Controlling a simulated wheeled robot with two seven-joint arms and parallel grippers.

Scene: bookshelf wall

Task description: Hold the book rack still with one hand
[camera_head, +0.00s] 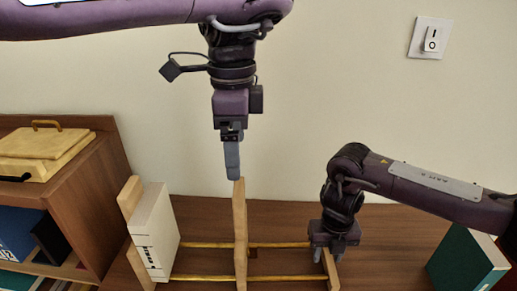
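The wooden book rack (240,225) stands on the brown surface, with a tall middle board, lower end boards and thin yellowish rails. A white book (155,235) leans at its left end, against the left end board. My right gripper (330,254) points down at the right end board (331,272), with one finger on each side and the board filling the gap. My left gripper (232,165) hangs just above the middle board and holds nothing visible. Its fingers line up edge-on, so their gap is hidden.
A brown cabinet (112,190) stands at left with a yellowish handled box (45,152) on top and blue books or binders (18,235) inside. A green book (465,265) stands at the far right. The brown surface (290,220) behind the rack is clear.

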